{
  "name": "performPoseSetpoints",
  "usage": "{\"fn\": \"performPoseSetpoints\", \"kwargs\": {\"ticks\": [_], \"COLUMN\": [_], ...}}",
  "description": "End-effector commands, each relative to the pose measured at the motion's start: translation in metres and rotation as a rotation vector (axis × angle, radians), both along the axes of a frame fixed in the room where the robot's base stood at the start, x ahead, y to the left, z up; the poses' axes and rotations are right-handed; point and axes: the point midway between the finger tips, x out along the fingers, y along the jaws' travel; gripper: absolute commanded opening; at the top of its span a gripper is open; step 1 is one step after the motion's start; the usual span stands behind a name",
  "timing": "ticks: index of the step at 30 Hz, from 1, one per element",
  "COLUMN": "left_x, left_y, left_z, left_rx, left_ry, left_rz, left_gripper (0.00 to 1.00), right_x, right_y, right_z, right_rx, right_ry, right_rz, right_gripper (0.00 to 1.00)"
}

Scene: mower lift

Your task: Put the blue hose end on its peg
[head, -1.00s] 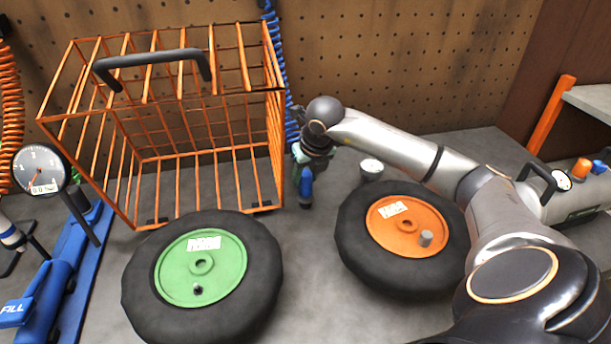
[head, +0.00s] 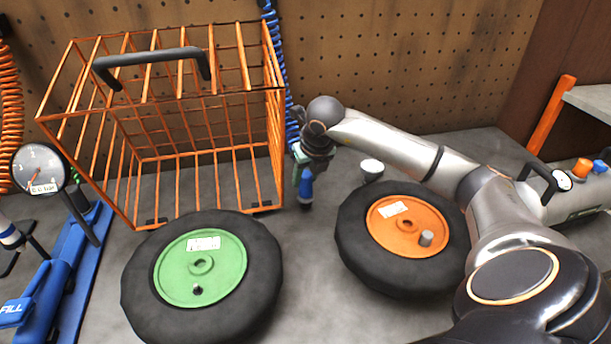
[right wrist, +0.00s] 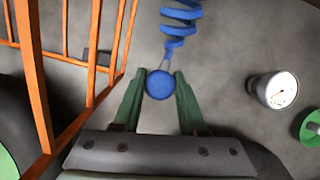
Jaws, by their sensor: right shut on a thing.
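The blue hose end (head: 306,186) hangs below my right gripper (head: 301,164), just right of the orange cage. In the right wrist view the blue hose end (right wrist: 160,85) shows as a round blue face between the green fingers of the right gripper (right wrist: 160,88), which is shut on it. The coiled blue hose (right wrist: 179,22) runs away from it at the top of that view. In the head view the blue coil (head: 290,125) hangs behind the cage's right edge. I cannot make out the peg. My left gripper is out of view.
The orange wire cage (head: 197,153) stands close to the left of the right gripper. A green-hubbed wheel (head: 262,262) and an orange-hubbed wheel (head: 352,243) lie in front. A small round gauge (head: 372,168) stands to the right, also seen in the wrist view (right wrist: 280,91). Pegboard (head: 420,60) closes the back.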

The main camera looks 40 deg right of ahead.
Motion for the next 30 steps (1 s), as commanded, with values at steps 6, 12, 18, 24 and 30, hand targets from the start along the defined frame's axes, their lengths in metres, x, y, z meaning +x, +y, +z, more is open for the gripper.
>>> {"fn": "performPoseSetpoints", "kwargs": {"ticks": [6,12,18,24,30], "left_x": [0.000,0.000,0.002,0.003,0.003], "left_y": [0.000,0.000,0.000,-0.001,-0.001], "left_z": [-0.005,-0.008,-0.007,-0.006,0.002], "left_rx": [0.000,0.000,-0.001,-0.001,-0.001], "left_ry": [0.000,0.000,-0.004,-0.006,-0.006], "left_rz": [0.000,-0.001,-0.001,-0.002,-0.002], "left_gripper": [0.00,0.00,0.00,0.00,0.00], "right_x": [0.000,0.000,0.000,0.000,-0.004], "right_y": [0.000,0.000,0.000,0.000,0.001], "right_z": [-0.005,-0.009,-0.010,-0.010,0.001], "right_rx": [0.000,0.000,0.000,0.000,-0.001], "right_ry": [-0.001,-0.001,-0.001,0.002,0.000], "right_rz": [0.000,0.000,0.000,0.000,0.000], "right_gripper": [0.00,0.00,0.54,0.54,0.54]}}
